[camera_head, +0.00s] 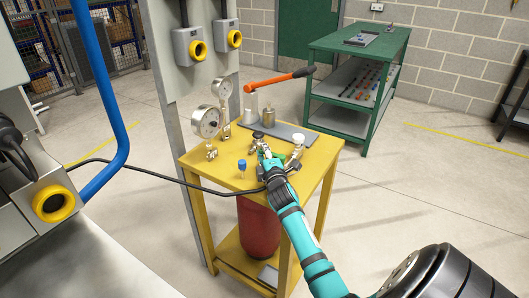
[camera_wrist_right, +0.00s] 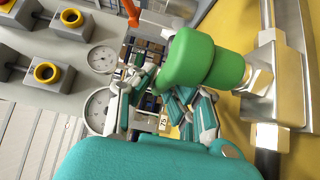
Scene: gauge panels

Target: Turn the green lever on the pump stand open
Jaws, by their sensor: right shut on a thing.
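The yellow pump stand (camera_head: 222,176) stands in the middle of the head view. It carries a grey-based pump with a long orange handle (camera_head: 280,80) and metal valve fittings. The green lever (camera_wrist_right: 200,60) is large in the right wrist view, joined to a metal valve body (camera_wrist_right: 262,78). In the head view only a bit of green (camera_head: 279,155) shows beside my gripper. My right gripper (camera_head: 268,158) reaches in from the lower right and is shut on the lever. Its jointed fingers (camera_wrist_right: 165,105) partly hide behind the lever in the wrist view. My left gripper is not in view.
Two round gauges, one larger (camera_head: 207,122) and one smaller (camera_head: 222,89), stand at the stand's left. A small blue-topped fitting (camera_head: 242,165) is near the gripper. A black cable (camera_head: 150,171) runs to the stand. A green shelf cart (camera_head: 340,115) stands behind; floor at right is clear.

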